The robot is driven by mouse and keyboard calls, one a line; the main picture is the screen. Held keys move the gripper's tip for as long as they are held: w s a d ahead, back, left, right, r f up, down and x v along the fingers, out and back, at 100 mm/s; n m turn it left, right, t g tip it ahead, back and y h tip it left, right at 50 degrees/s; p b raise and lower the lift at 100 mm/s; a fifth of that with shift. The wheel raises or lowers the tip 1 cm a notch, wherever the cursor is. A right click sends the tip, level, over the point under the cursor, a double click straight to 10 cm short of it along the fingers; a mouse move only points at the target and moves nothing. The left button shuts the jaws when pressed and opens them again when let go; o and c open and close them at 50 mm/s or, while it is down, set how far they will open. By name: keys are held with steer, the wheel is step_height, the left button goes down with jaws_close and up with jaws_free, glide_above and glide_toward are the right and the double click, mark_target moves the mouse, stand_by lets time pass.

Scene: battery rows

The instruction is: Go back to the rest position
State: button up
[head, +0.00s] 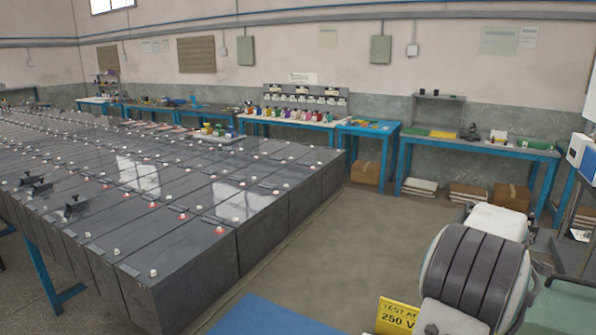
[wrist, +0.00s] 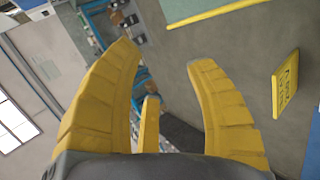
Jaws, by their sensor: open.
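The wrist view is tilted, with floor, wall and benches behind the fingers. In the head view, a rounded white and dark-banded part of my arm fills the lower right, and the fingers are not visible there.
Rows of dark grey batteries (head: 200,274) fill the left. A yellow sign (head: 397,316) reading "250 V" stands at the bottom; it also shows in the wrist view (wrist: 285,83). Blue workbenches (head: 480,142) line the back wall. The floor (head: 345,235) between is clear.

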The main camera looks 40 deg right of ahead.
steer(key=w+a+r+t+y, duration=0.1)
steer(key=w+a+t+y, duration=0.2)
steer(key=w+a, duration=1.4)
steer(key=w+a+y, duration=0.1)
steer(key=w+a, duration=0.1)
steer(key=a, duration=0.6)
steer(key=w+a+y, duration=0.2)
steer(key=w+a, duration=0.1)
steer(key=a, duration=0.5)
steer(key=s+a+f+m+y, duration=0.1)
steer(key=s+a+f+y, duration=0.15)
steer(key=a, duration=1.35)
steer(key=s+a+f+m+y, duration=0.1)
steer(key=s+a+f, duration=0.3)
steer(key=s+a, duration=0.6)
steer(key=shift+s+a+f+g+y, duration=0.3)
steer(key=shift+a+f+g+y, duration=0.1)
steer(key=shift+a+y, duration=0.15)
